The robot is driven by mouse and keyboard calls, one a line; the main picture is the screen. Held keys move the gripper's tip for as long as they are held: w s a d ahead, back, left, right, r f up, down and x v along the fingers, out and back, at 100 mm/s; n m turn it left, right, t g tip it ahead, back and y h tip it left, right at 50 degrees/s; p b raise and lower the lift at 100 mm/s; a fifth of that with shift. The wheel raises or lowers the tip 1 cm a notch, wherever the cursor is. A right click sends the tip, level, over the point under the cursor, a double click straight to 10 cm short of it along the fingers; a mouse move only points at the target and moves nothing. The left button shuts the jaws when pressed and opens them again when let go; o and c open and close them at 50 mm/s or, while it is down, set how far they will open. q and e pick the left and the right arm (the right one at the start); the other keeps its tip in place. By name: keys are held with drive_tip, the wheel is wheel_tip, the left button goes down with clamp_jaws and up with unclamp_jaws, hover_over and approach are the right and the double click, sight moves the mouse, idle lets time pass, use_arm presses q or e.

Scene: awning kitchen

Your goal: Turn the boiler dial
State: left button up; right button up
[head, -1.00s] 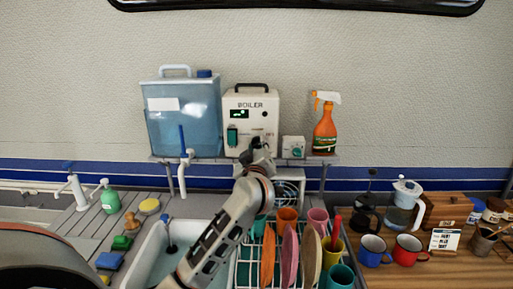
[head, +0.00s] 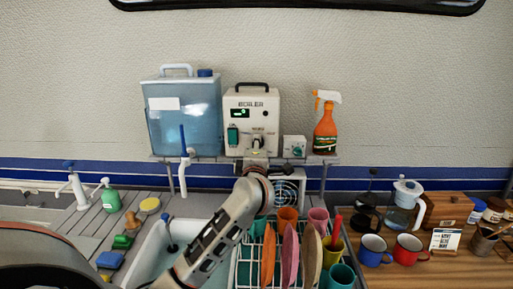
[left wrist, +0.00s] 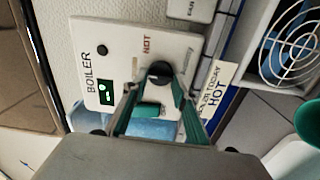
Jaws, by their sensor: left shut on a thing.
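The white boiler (head: 270,110) with a black handle stands on the shelf against the wall. It also shows tilted in the left wrist view (left wrist: 125,50). Its black dial (left wrist: 160,72) sits low on the front panel, near the red word HOT. My left gripper (head: 257,146) reaches the lower front of the boiler. In the wrist view its two fingertips (left wrist: 157,84) are at either side of the dial, shut on it. The fingers hide part of the dial. A small green display (left wrist: 106,92) is lit. My right gripper is not in view.
A blue water tank (head: 185,125) stands left of the boiler. A small white box (head: 293,147) and an orange spray bottle (head: 325,130) stand to its right. Below are the sink (head: 150,255) and a dish rack with plates and cups.

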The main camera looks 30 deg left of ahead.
use_arm(q)
drive_tip(key=n+b, duration=0.1)
drive_tip(key=n, duration=0.3)
drive_tip(key=n+b, duration=0.1)
drive_tip(key=n, duration=0.3)
drive_tip(key=n+b, duration=0.1)
drive_tip(key=n, duration=0.3)
drive_tip(key=shift+d+f+n, duration=0.15)
drive_tip(key=shift+f+n, duration=0.1)
drive_tip(key=shift+n, duration=0.05)
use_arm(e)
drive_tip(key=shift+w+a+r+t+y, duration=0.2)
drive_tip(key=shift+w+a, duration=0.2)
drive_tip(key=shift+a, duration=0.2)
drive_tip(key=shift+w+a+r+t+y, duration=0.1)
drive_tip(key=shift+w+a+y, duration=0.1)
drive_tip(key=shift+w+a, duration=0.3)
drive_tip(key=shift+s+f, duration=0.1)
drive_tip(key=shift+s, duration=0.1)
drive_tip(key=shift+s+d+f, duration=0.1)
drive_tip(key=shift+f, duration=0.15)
use_arm(q)
drive_tip(key=o, duration=1.1)
drive_tip(key=shift+r, duration=0.1)
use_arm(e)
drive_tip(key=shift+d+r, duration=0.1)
